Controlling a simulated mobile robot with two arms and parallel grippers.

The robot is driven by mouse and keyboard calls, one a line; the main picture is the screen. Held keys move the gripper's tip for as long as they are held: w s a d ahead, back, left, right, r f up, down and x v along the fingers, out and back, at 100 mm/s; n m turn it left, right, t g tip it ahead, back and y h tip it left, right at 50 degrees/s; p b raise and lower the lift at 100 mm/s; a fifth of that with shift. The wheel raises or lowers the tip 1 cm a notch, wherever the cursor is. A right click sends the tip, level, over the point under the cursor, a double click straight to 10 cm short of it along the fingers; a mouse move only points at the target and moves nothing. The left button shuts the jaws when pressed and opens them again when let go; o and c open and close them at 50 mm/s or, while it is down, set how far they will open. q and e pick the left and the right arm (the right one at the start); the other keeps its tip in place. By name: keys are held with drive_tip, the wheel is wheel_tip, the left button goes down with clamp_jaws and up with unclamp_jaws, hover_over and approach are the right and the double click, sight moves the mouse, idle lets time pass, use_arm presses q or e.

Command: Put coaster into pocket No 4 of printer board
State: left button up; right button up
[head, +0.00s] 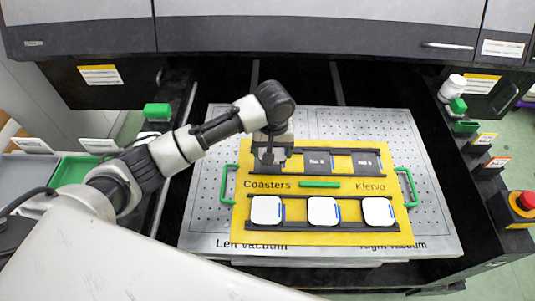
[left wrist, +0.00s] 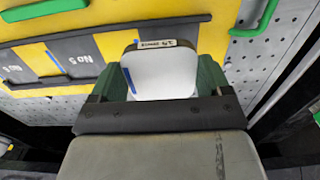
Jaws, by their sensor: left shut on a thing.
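The yellow printer board (head: 240,224) lies on a perforated metal plate. Its lower row holds three white coasters, the left (head: 266,210), middle (head: 322,211) and right (head: 378,212). In its upper row, dark pockets No 5 (head: 318,162) and No 6 (head: 367,163) are empty. My left gripper (head: 269,158) is over the upper left place, left of No 5, and hides most of it. In the left wrist view its green fingers are shut on a white coaster (left wrist: 160,75) with a small label along its edge. I cannot tell whether this coaster touches the board. My right gripper is not in view.
The perforated plate (head: 203,222) has free room around the board. Green handles stand at the board's left (head: 228,184) and right (head: 409,187) sides, with a green bar (head: 320,184) in the middle. A red button (head: 526,200) is at the far right.

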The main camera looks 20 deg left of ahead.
use_arm(q)
drive_tip(key=shift+w+a+f, duration=0.3)
drive_tip(key=shift+a+f, duration=0.2)
drive_tip(key=shift+a, duration=0.25)
drive_tip(key=shift+f+p, duration=0.4)
drive_tip(key=shift+f, duration=1.65)
drive_tip(key=o, duration=0.9)
drive_tip(key=shift+f, duration=0.1)
drive_tip(key=shift+o, duration=0.2)
wheel_tip(320, 180, up, 12)
drive_tip(key=shift+r+b, duration=0.15)
drive_tip(key=shift+b, duration=0.25)
